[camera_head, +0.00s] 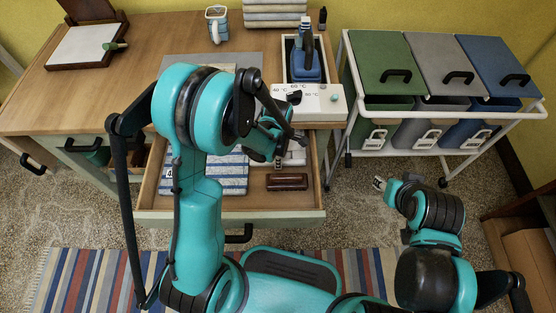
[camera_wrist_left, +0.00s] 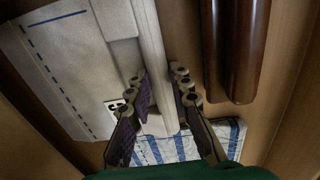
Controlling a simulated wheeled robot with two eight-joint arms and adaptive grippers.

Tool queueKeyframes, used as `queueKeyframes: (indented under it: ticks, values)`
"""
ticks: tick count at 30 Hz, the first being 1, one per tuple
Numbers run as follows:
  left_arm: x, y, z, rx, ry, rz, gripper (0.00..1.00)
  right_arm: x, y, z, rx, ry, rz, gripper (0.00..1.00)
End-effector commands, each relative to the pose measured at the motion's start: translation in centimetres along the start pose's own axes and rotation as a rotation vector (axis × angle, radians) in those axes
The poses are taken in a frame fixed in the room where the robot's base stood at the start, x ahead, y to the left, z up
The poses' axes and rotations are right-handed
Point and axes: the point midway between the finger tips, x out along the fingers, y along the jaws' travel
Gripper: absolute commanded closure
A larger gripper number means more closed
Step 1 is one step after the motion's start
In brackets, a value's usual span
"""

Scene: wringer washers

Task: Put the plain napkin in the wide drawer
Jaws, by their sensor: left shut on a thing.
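The wide drawer (camera_head: 170,216) is pulled open below the desk top. My left gripper (camera_head: 278,163) reaches down inside it, near its right part. In the left wrist view my left gripper (camera_wrist_left: 160,82) is shut on a pale, plain folded cloth, which looks like the plain napkin (camera_wrist_left: 150,45), standing as a narrow strip between the fingers. In the head view my arm largely hides it. A blue-and-white striped cloth (camera_head: 215,178) lies in the drawer and also shows below the fingers (camera_wrist_left: 180,147). My right gripper (camera_head: 380,184) is beside the drawer, its fingers unclear.
A dark brown case (camera_head: 287,182) lies in the drawer, right of the fingers in the wrist view. A pale cloth with blue dashes (camera_wrist_left: 60,60) lies left of them. A control panel (camera_head: 318,103) and iron (camera_head: 305,62) are above. A bin cart (camera_head: 440,145) stands right.

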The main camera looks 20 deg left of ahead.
Motion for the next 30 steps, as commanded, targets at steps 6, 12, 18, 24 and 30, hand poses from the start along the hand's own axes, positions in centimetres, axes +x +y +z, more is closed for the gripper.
queueKeyframes:
  ticks: [6, 12, 18, 24, 30]
  values:
    - [0.2, 0.0, 0.0, 0.000, 0.000, 0.000, 0.78, -0.1, 0.0, -0.1, 0.000, 0.000, 0.000, 0.60]
    - [0.2, 0.0, 0.0, 0.000, 0.000, 0.000, 0.59, -0.1, 0.0, -0.1, 0.000, 0.000, 0.000, 0.60]
    - [0.1, 0.0, 0.0, 0.000, 0.000, 0.000, 0.59, -0.1, 0.0, -0.1, 0.000, 0.000, 0.000, 0.60]
    - [-2.8, 0.0, 0.0, 0.000, 0.000, 0.000, 0.59, -1.2, 0.0, -0.9, 0.000, 0.000, 0.000, 0.60]
    - [-7.5, 0.0, 0.0, 0.000, 0.000, 0.000, 0.59, -2.9, 0.0, -2.1, 0.000, 0.000, 0.000, 0.60]
